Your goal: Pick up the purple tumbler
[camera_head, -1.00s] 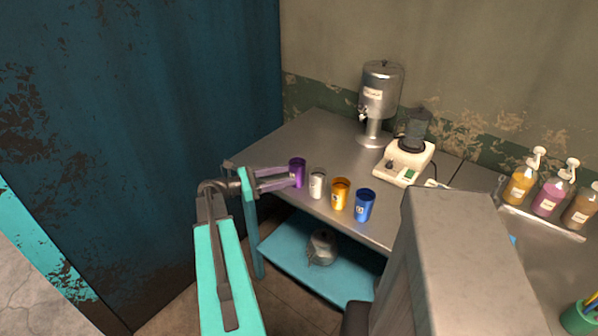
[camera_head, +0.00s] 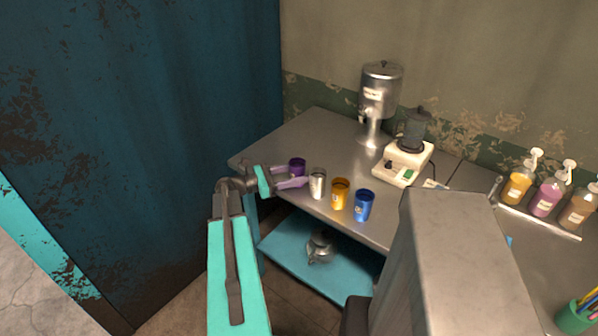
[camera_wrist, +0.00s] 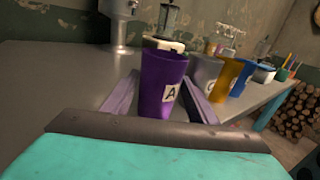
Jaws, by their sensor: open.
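The purple tumbler (camera_head: 297,167) stands upright on the metal table, at the left end of a row of tumblers. In the wrist view the purple tumbler (camera_wrist: 162,84) is large, with a white label marked "A". My gripper (camera_head: 291,176) is at the tumbler, its purple fingers partly covering it in the head view. In the wrist view my gripper (camera_wrist: 160,92) is open, with one finger on each side of the tumbler. A gap shows on the left; on the right I cannot tell whether the finger touches.
A silver tumbler (camera_head: 317,184) stands close to the right finger, then an orange tumbler (camera_head: 340,194) and a blue tumbler (camera_head: 363,206). A steel dispenser (camera_head: 380,95) and a blender (camera_head: 408,150) stand behind. The metal table (camera_head: 310,135) is clear at the back left.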

